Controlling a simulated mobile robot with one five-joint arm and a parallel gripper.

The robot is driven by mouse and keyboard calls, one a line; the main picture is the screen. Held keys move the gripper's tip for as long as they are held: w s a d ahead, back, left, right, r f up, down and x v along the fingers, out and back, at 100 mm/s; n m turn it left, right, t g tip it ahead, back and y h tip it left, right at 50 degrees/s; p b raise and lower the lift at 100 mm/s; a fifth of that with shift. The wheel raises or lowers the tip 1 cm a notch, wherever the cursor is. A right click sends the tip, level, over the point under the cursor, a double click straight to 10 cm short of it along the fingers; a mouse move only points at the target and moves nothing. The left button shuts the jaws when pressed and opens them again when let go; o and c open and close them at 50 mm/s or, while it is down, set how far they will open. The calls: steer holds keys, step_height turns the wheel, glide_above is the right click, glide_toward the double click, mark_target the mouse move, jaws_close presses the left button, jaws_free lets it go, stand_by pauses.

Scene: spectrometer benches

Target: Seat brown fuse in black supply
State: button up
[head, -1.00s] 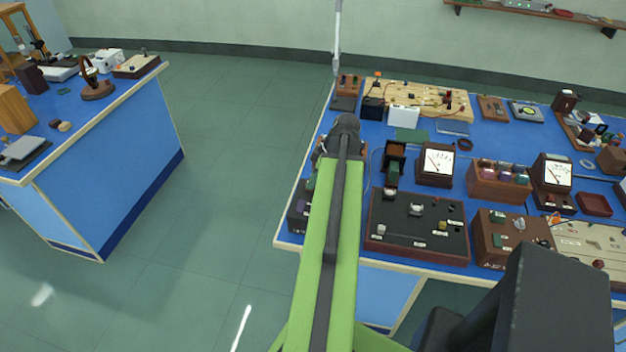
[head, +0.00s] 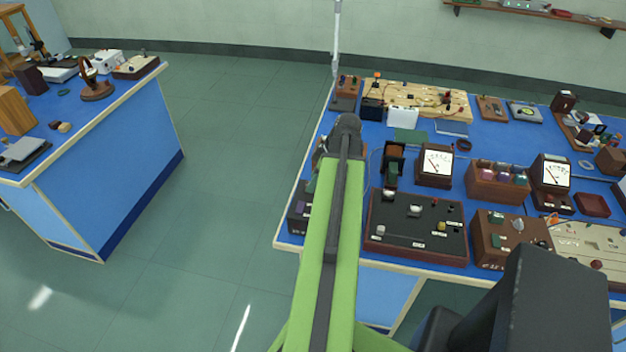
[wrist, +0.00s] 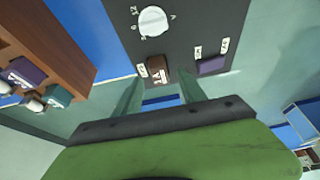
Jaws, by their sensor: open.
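In the wrist view, a dark panel, which looks like the top of the black supply (wrist: 186,35), carries a white round knob (wrist: 153,21), a small brown block that looks like the brown fuse (wrist: 157,68) and a purple block (wrist: 211,65). My gripper (wrist: 160,82) is open, with one pale green finger on each side of the brown block's lower end. I cannot tell whether the fingers touch it or how deep it sits. In the head view, the black supply (head: 297,212) shows partly at the bench's left edge; my arm hides the rest and my gripper.
A wooden rack (wrist: 58,50) with purple, teal and white pieces stands left of the panel in the wrist view. In the head view, a black panel box (head: 415,222) and meters (head: 436,164) crowd the bench right of my arm. Open floor (head: 215,180) lies left.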

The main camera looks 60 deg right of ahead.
steer(key=p+v, duration=1.4)
steer(key=v, duration=0.2)
steer(key=shift+r, duration=0.25)
